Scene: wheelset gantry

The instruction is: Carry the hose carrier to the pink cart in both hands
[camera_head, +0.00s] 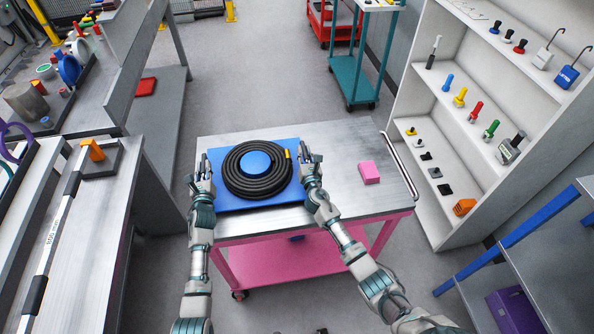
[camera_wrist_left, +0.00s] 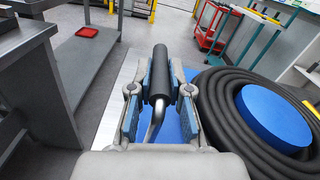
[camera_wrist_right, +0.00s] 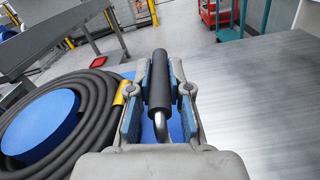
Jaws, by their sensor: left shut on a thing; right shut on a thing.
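The hose carrier is a blue board (camera_head: 240,203) with a coiled black hose (camera_head: 258,188) around a blue hub (camera_head: 255,162). It is over the left part of the pink cart's grey top (camera_head: 340,150); I cannot tell whether it touches. My left gripper (camera_head: 204,170) is shut on the carrier's left handle, a black grip on a bent metal rod (camera_wrist_left: 159,75). My right gripper (camera_head: 309,165) is shut on the right handle, a similar black grip (camera_wrist_right: 159,80). A yellow hose end (camera_wrist_right: 124,92) lies beside the right gripper.
A pink block (camera_head: 369,172) sits on the cart top, right of the carrier. A white shelf (camera_head: 440,95) with small tools stands at right. Grey benches (camera_head: 95,215) stand at left. A teal cart (camera_head: 355,75) is behind.

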